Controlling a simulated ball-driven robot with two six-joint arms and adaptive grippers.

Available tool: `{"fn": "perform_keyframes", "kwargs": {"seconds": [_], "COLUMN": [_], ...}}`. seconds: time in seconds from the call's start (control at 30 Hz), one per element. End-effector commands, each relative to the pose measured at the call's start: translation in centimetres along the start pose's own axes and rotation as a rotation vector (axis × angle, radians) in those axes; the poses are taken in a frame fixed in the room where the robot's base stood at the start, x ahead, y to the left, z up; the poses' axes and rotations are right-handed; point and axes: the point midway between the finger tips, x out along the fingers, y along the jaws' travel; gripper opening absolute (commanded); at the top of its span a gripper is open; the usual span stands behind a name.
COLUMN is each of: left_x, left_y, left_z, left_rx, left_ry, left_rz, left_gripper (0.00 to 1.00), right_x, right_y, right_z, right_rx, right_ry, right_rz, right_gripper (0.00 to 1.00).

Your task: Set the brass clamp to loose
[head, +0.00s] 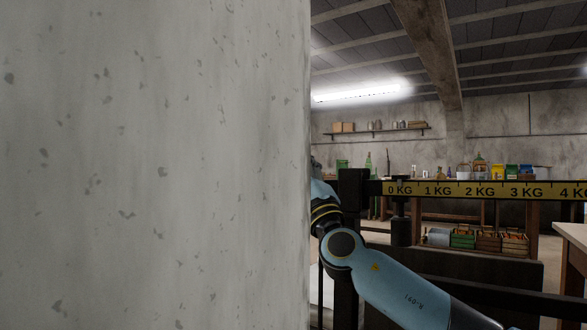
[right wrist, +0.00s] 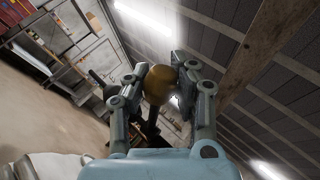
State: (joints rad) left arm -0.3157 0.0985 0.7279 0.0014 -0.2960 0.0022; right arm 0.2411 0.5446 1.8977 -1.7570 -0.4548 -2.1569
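A rounded brass piece (right wrist: 158,85), which looks like the brass clamp, sits between the fingers of my right gripper (right wrist: 165,76) in the right wrist view. The fingers flank it closely on both sides; whether both press on it I cannot tell. In the head view my right arm (head: 390,285) reaches up from the lower right to the scale's dark post (head: 352,195), and its gripper is hidden there. The yellow marked beam (head: 480,191) runs right from the post and looks level. The clamp is not visible in the head view. My left gripper is not in view.
A large speckled concrete pillar (head: 150,165) blocks the left half of the head view. A dark weight (head: 401,225) hangs under the beam near 0 KG. A wooden table edge (head: 575,235) is at the right. Crates and a wall shelf (head: 380,132) are behind.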

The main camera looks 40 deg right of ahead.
Motion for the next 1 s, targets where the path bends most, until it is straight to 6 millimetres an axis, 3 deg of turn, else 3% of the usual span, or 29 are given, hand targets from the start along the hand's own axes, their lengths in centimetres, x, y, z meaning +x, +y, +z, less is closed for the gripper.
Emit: {"fn": "perform_keyframes", "kwargs": {"seconds": [0.03, 0.23, 0.57, 0.67, 1.0], "left_x": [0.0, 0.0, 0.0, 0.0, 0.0], "left_y": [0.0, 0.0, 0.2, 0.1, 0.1], "left_z": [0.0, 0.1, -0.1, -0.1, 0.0], "left_rx": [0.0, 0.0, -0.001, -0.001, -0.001], "left_ry": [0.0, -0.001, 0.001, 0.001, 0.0], "left_rz": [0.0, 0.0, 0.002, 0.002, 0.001], "left_gripper": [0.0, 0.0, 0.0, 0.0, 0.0], "right_x": [-0.2, -0.1, -0.6, -2.0, -9.5], "right_y": [0.1, 0.0, 0.0, 0.1, 0.1], "right_z": [0.1, 0.1, 0.0, 0.0, -0.1], "right_rx": [0.0, 0.0, -0.001, -0.001, -0.002], "right_ry": [0.0, -0.001, 0.0, 0.001, 0.002], "right_rz": [0.001, -0.001, 0.0, 0.003, 0.004], "right_gripper": [0.28, 0.52, 0.52, 0.52, 0.52]}}
